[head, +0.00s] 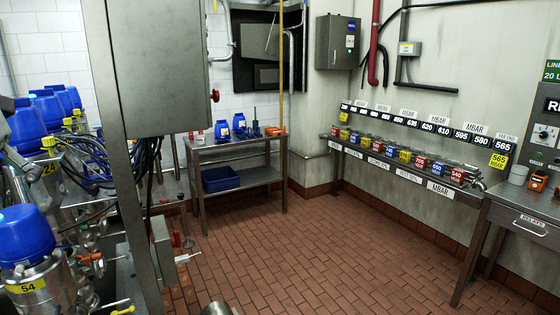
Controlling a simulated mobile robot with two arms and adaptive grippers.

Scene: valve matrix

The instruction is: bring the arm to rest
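Neither of my grippers can be made out in the head view. A short metallic cylinder end (218,308) shows at the bottom edge; I cannot tell whether it belongs to my arm. The valve rack (405,165) stands along the right wall, with a row of coloured blocks and MBAR number labels above it. No gripper shows at the rack.
Blue-capped valve units (28,235) crowd the left side beside a grey cabinet on a post (122,200). A steel table (232,147) with blue bottles stands at the back. A steel desk (520,208) is at right. The tiled floor (310,240) between is clear.

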